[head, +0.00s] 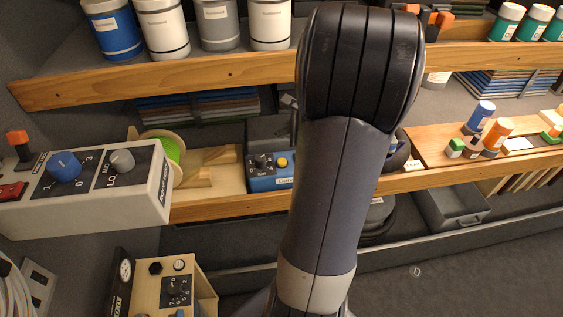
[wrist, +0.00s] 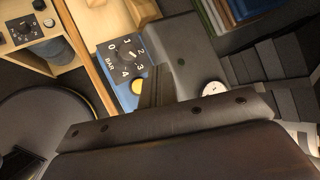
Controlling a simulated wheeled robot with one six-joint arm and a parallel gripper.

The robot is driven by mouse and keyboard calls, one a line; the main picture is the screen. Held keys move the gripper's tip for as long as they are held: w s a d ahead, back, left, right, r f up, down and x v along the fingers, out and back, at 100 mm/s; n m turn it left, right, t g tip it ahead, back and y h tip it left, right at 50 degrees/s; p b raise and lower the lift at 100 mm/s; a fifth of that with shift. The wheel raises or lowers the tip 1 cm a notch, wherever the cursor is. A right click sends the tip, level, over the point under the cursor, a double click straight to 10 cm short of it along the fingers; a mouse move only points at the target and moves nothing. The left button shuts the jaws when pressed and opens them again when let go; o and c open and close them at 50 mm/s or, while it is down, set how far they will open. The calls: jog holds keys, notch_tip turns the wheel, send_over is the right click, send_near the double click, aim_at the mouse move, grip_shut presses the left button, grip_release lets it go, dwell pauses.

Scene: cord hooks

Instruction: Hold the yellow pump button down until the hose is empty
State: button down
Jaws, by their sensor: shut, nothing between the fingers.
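The yellow pump button (head: 283,162) sits on a small blue pump box (head: 262,184) on the wooden shelf, beside a dark dial panel. In the wrist view the yellow button (wrist: 138,87) is next to a black dial numbered 0 to 4 and marked BAR. My gripper (wrist: 156,84) is shut and empty, its fingers just right of the button. I cannot tell whether the fingers touch it or whether it is pressed. In the head view my arm hides the gripper and the area right of the box. I cannot make out the hose with certainty.
A grey control box (head: 90,190) with blue and grey knobs stands at the left, near a green spool (head: 168,150). Paint cans (head: 222,22) line the shelf above. Small bottles (head: 497,130) stand at the right. A white round gauge (wrist: 214,90) is right of my fingers.

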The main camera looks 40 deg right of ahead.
aim_at(285, 162)
jog(key=shift+f+b, duration=3.2)
jog(key=shift+f, duration=0.8)
jog(key=shift+f, duration=0.1)
jog(key=shift+f+b, duration=0.3)
jog(key=shift+b, duration=0.15)
jog(key=shift+f+b, duration=0.4)
jog(key=shift+f, duration=0.05)
jog(key=shift+r, duration=0.15)
dwell(1.8)
jog(key=shift+r+p, duration=0.7)
jog(key=shift+r, duration=0.05)
jog(key=shift+r+p, duration=2.05)
jog(key=shift+r, duration=0.45)
